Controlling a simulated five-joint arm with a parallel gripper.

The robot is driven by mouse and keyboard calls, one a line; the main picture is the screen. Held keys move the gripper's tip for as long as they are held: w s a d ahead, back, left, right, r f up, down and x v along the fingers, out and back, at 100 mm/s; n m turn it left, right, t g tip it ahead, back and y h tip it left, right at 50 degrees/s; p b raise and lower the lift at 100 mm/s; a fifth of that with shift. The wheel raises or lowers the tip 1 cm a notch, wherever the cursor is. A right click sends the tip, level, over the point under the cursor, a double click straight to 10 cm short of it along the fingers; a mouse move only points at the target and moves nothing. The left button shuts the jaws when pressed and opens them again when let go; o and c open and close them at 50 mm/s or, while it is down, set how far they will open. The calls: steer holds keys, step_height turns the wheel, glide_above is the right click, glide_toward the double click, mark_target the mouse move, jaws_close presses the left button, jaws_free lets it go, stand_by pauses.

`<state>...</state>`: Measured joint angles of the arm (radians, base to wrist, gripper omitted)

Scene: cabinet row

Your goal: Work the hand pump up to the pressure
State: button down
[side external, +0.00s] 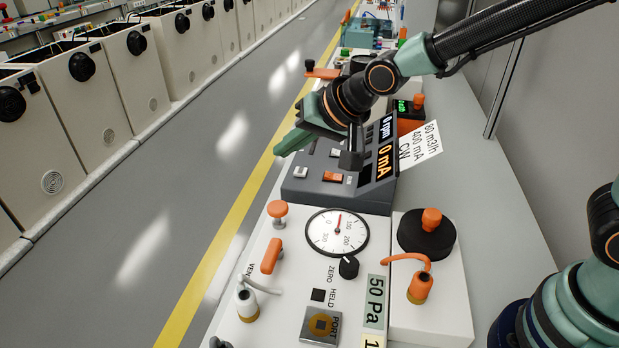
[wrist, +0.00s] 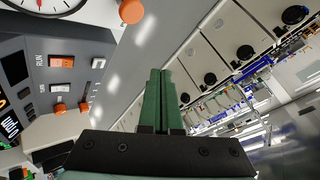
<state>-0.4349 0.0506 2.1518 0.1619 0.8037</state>
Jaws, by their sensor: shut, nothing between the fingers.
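The round white gauge (side external: 337,232) has a red needle pointing up in the picture, between 0 and 100. A black round part with an orange knob (side external: 431,220) stands on the white box right of the gauge; it may be the pump, but no label shows. A mushroom-shaped orange knob (side external: 278,211) stands left of the gauge. It seems to show in the wrist view (wrist: 131,11). My gripper touches none of these.
The grey console (side external: 330,186) has rocker switches and orange displays. An orange lever (side external: 271,254) stands near the vent label. A 50 Pa card (side external: 375,300) lies below the gauge. A black zero knob (side external: 348,267) is beside it. The grey aisle at left is open floor.

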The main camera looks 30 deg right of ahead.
mark_target(277, 206)
steer(key=shift+w+a+f, duration=0.1)
steer(key=shift+a+f, duration=0.1)
steer(key=shift+a, duration=0.25)
steer(key=shift+w+a+f, duration=0.1)
steer(key=shift+a+f, duration=0.05)
steer(key=shift+a, duration=0.3)
steer(key=shift+f, duration=4.4)
steer(key=shift+d+f, duration=0.15)
steer(key=shift+f, duration=0.25)
steer(key=shift+f, duration=1.1)
steer(key=shift+r, duration=1.5)
